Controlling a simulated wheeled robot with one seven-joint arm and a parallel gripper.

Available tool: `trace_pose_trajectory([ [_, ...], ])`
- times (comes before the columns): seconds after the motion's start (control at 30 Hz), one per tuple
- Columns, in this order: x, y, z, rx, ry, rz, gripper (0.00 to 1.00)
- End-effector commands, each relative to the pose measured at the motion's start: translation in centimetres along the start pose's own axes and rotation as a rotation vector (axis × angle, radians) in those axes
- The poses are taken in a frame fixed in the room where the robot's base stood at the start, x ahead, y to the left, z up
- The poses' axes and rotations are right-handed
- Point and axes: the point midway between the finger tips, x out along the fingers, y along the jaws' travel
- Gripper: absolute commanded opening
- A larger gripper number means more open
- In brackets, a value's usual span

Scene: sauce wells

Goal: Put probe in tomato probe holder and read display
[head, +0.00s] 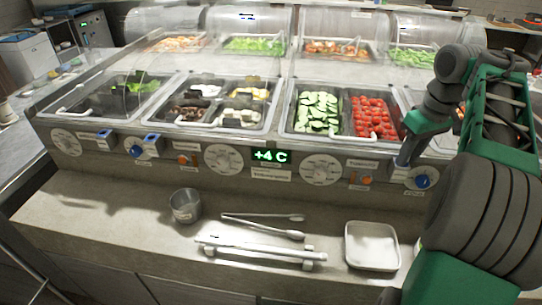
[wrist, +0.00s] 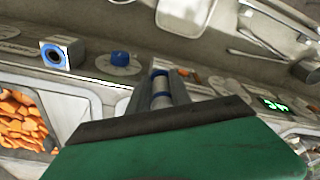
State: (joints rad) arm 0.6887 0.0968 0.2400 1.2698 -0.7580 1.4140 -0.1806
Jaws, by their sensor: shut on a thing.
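My gripper (head: 404,153) is at the front panel, right of the cut tomatoes (head: 372,118), pointing down. In the wrist view my gripper (wrist: 160,88) is shut on the probe (wrist: 160,101), a slim pale shaft with blue parts. Blue shows at its far end. I cannot tell whether this is the probe's own part or a holder around it, nor whether the probe is seated. Another blue square holder (wrist: 55,53) with a round opening stands beside a blue knob (wrist: 121,58). The green display (head: 270,156) reads +4 C.
Two blue holders (head: 103,134) (head: 152,138) flank a blue knob (head: 136,151) on the left panel. Tongs (head: 262,227), a metal cup (head: 186,206) and a white tray (head: 372,246) are on the counter. Clear covers stand over the food wells. Orange food (wrist: 20,120) fills a nearby well.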

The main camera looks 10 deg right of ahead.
Motion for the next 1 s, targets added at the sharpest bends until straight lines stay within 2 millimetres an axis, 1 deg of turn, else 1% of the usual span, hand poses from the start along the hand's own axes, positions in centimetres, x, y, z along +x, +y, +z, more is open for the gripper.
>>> trace_pose_trajectory([
  [0.37, -0.1, 0.0, 0.0, 0.0, 0.0, 0.0, 0.0],
  [1.0, -4.5, 0.0, -0.6, 0.0, 0.0, 0.0, 0.0],
])
